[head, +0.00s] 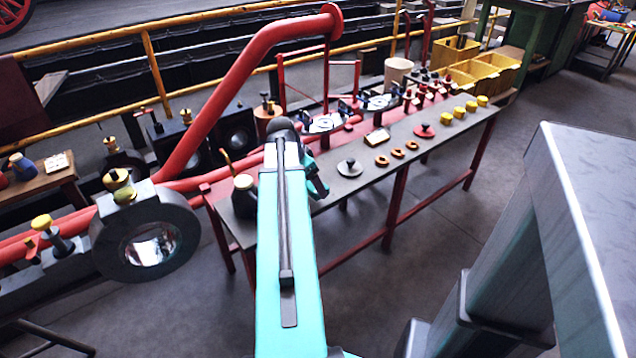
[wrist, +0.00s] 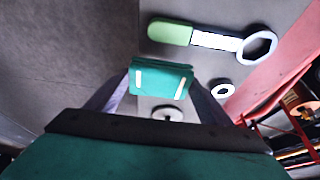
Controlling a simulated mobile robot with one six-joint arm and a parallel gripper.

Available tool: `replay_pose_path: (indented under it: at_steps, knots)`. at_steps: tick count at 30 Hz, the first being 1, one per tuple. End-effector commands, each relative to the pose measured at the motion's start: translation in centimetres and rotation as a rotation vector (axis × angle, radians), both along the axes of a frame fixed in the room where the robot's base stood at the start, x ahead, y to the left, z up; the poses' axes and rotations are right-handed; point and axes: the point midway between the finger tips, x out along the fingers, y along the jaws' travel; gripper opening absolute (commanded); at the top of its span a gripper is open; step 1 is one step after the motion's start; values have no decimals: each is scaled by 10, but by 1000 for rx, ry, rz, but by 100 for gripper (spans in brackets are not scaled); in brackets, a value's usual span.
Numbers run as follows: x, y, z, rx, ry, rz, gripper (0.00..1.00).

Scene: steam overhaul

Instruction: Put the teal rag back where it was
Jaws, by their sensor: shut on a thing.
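The teal rag (wrist: 160,80) is a small folded cloth with white stripes, seen in the wrist view. My gripper (wrist: 158,88) is shut on it, one finger at each side. The rag appears against the left edge of the grey bench top (wrist: 185,62), with dark floor beyond. How high it is above the bench I cannot tell. In the head view my teal arm reaches over the red-legged bench (head: 344,208), and the rag and fingertips do not show there.
A green-handled tool with a ring end (wrist: 257,47) lies on the bench in the wrist view. A pale ring (wrist: 222,90) and a grey disc (wrist: 168,112) are near. In the head view, a black can (head: 243,205), brass rings (head: 397,153) and yellow knobs (head: 459,112) stand on the bench.

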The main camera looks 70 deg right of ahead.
Motion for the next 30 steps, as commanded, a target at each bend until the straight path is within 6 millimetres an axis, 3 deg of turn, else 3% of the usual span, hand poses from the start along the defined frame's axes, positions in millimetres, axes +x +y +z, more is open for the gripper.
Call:
replay_pose_path:
  at_steps: [13, 30]
  knots:
    - [0, -50, -5, 0, 0, 0, 53]
    - [-1, -55, -11, 0, 0, 1, 53]
